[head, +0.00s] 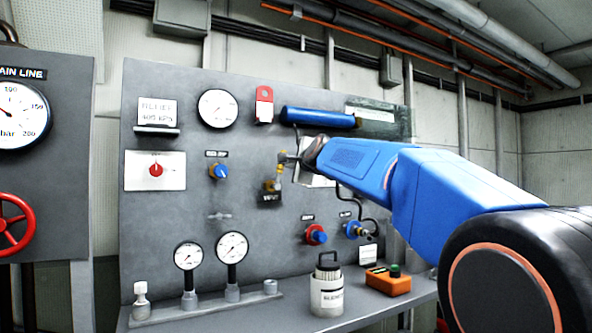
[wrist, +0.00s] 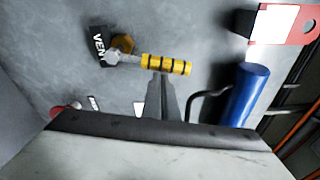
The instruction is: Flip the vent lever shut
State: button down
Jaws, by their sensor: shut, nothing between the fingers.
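The vent lever (wrist: 168,65) has a yellow grip with black bands. In the wrist view it extends right from a grey stem and brass valve body (wrist: 122,44), beside the black VENT label (wrist: 99,46). In the head view the lever (head: 280,172) points up from the valve, above the VENT label (head: 270,198). My gripper (wrist: 160,78) is shut and empty, its tips at the edge of the yellow grip; I cannot tell whether they touch. In the head view my gripper (head: 286,158) is beside the lever's upper end, partly hidden by my wrist.
A blue cylinder (head: 318,117) and a red tag (head: 264,104) are above on the grey panel (head: 200,200). Red and blue couplings (head: 316,234) with hoses are below right. Gauges, a canister (head: 327,290) and an orange box (head: 388,281) stand on the shelf below.

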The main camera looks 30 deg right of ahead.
jog(key=shift+a+r+n, duration=0.25)
jog(key=shift+a+n, duration=0.6)
jog(key=shift+n, duration=0.45)
